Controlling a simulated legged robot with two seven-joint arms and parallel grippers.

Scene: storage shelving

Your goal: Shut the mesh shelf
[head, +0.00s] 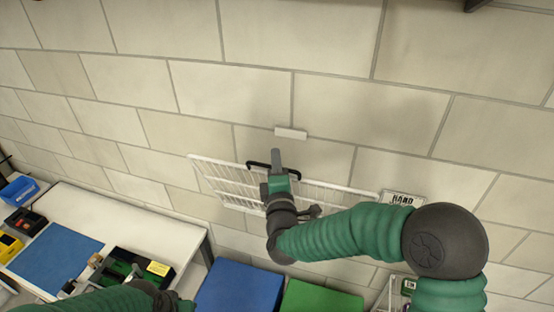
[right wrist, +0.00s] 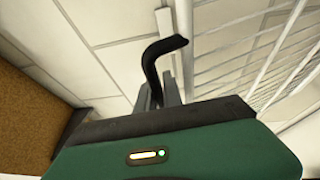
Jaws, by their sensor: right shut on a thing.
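The mesh shelf (head: 222,178) is a white wire panel against the block wall in the head view, running left and right behind my right arm. Its black handle (head: 258,164) is at the panel's upper edge. My right gripper (head: 277,160) is at this handle, its fingers closed on it. In the right wrist view, the black handle (right wrist: 156,62) rises from between the fingers, and the white wires (right wrist: 250,50) lie to the right. My arm hides the middle of the panel.
A small white block (head: 291,132) is on the wall just above the handle. A white table (head: 150,226) with a blue mat (head: 55,252) and bins stands at left. A blue box (head: 238,288) and a green box (head: 318,298) are below.

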